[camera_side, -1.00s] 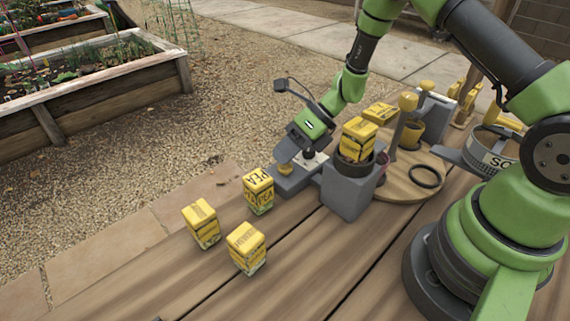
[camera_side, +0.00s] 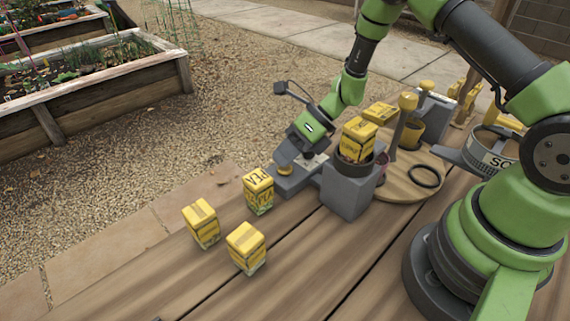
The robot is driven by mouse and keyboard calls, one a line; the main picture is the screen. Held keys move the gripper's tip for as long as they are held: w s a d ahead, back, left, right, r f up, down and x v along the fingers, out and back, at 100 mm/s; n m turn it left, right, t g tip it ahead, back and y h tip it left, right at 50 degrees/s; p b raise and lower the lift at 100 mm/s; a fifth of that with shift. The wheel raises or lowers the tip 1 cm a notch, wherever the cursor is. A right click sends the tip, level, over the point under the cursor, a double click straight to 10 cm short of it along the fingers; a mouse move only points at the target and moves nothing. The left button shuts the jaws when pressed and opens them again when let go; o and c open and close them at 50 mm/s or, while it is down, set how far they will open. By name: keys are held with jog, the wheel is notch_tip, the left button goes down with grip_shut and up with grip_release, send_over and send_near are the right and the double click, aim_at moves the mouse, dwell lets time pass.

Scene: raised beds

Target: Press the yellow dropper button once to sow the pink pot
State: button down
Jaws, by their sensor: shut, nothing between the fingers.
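The yellow dropper button (camera_side: 285,170) sits on the left end of a low grey base (camera_side: 298,183). My gripper (camera_side: 284,161) points down at the button, shut and empty, and hides its upper part. I cannot tell whether the fingertips touch it or how far it is pressed. A grey block-shaped dropper (camera_side: 345,194) stands just right of the base, with a dark round rim on top and a yellow seed box (camera_side: 358,140) above it.
Several yellow seed boxes stand on the plank table, including the PEA box (camera_side: 258,191) close to the base. A round wooden board (camera_side: 400,187) with a black ring (camera_side: 424,176) lies to the right.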

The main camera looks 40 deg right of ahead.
jog(key=shift+r, duration=0.9)
jog(key=shift+r, duration=2.5)
jog(key=s+a+r+n+h, duration=0.1)
jog(key=s+r+n, duration=0.3)
jog(key=r+n, duration=0.3)
jog(key=s+a+r+n+h, duration=0.1)
jog(key=s+r+n, duration=0.4)
jog(key=r+n, duration=0.2)
jog(key=s+d+r+n+t+h, duration=0.1)
jog(key=s+r+n+h, duration=0.1)
jog(key=s+n, duration=0.4)
jog(key=s+d+r+n+t+h, duration=0.2)
jog(key=s+r+n, duration=0.1)
jog(key=s+n, duration=0.3)
jog(key=shift+d+r+n, duration=0.15)
jog(key=shift+d+n, duration=0.15)
jog(key=shift+n, duration=0.6)
